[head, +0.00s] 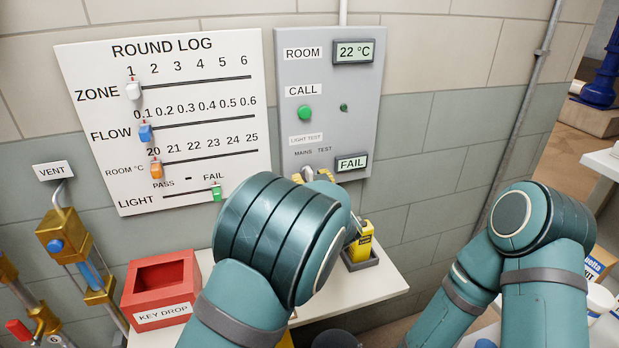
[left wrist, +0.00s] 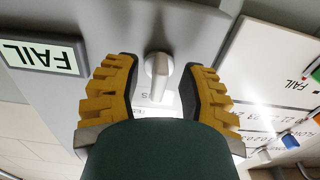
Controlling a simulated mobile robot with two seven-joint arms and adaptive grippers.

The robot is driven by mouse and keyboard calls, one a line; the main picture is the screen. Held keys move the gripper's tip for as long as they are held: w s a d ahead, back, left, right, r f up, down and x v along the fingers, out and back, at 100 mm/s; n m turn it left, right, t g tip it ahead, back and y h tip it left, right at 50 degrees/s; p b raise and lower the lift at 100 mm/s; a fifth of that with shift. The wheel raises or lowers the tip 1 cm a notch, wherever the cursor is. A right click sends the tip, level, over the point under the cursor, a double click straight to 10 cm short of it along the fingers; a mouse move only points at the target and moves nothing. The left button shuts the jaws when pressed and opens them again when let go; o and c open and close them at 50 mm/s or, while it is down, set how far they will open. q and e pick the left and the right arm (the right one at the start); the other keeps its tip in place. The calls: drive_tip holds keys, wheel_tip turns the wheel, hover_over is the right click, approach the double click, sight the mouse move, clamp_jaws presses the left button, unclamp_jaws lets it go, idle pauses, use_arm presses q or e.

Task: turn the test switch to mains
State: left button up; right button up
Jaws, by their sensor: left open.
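The test switch is a small grey knob (head: 306,174) low on the grey panel (head: 328,75), under the MAINS and TEST labels. In the head view my left wrist hides most of it. In the left wrist view the knob (left wrist: 158,72) stands between the two yellow-padded fingers of my left gripper (left wrist: 161,75), with a gap on each side. The gripper is open around it. Which label the knob points to I cannot tell. The FAIL display (head: 352,163) beside the switch also shows, upside down, in the left wrist view (left wrist: 38,57).
The round log board (head: 190,180) hangs left of the panel. Below are a red key drop box (head: 160,288) and a yellow device (head: 360,246) in a holder on a white shelf (head: 392,281). Brass valve fittings (head: 62,232) stand far left. My right arm is at the right.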

use_arm(q)
drive_tip(key=v, duration=1.1)
drive_tip(key=shift+s+d, duration=0.1)
drive_tip(key=shift+s, duration=0.05)
